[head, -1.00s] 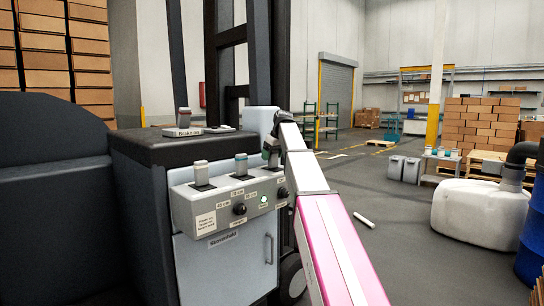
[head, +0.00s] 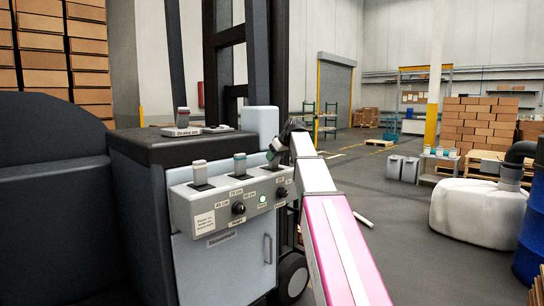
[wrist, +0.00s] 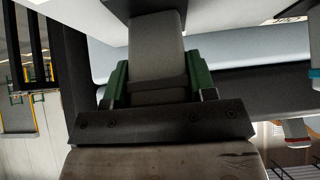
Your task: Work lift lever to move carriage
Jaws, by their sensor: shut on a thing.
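The grey control box (head: 205,212) has a row of levers on top. The carriage cannot be made out clearly; dark mast uprights (head: 222,60) stand behind the box.
A brake lever (head: 181,118) with a "Brake on" plate sits on the dark housing. The box front has a green light (head: 263,199) and two black knobs, one of them the left knob (head: 239,208). A white tank (head: 482,212) and blue drum (head: 532,235) stand at right. Open floor lies between.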

